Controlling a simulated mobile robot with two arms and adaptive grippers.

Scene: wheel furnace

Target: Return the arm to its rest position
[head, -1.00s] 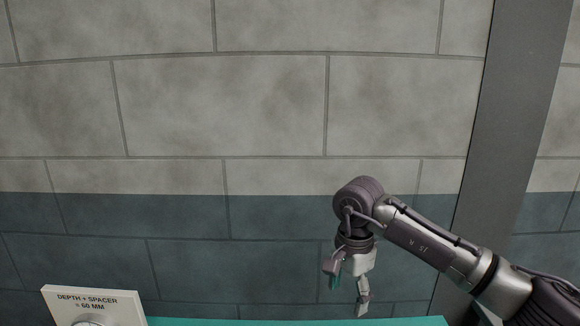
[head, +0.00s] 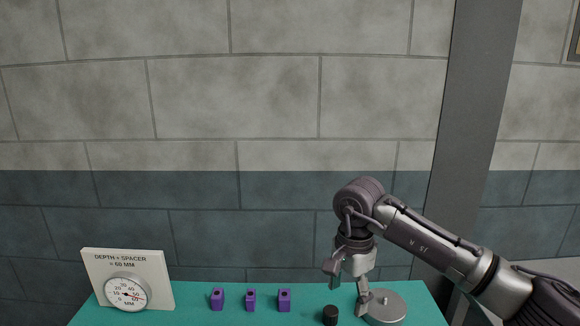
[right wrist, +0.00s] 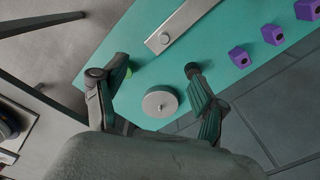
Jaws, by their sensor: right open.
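My right gripper (head: 348,289) hangs down from the bent right arm at the right of the head view. It is open, with nothing between its fingers. In the right wrist view its two fingers (right wrist: 150,88) stand apart over the teal table (right wrist: 120,38). A round grey metal disc with a small centre stud (head: 384,307) lies on the table behind the gripper. It also shows between the fingers in the right wrist view (right wrist: 160,103), apart from them. My left gripper is not in view.
Three purple blocks (head: 251,300) stand in a row on the table. A black cylinder (head: 330,315) stands near the disc. A sign with a dial gauge (head: 128,275) stands at the left. A grey bar (right wrist: 180,28) lies on the table. A grey post (head: 460,130) rises at the right.

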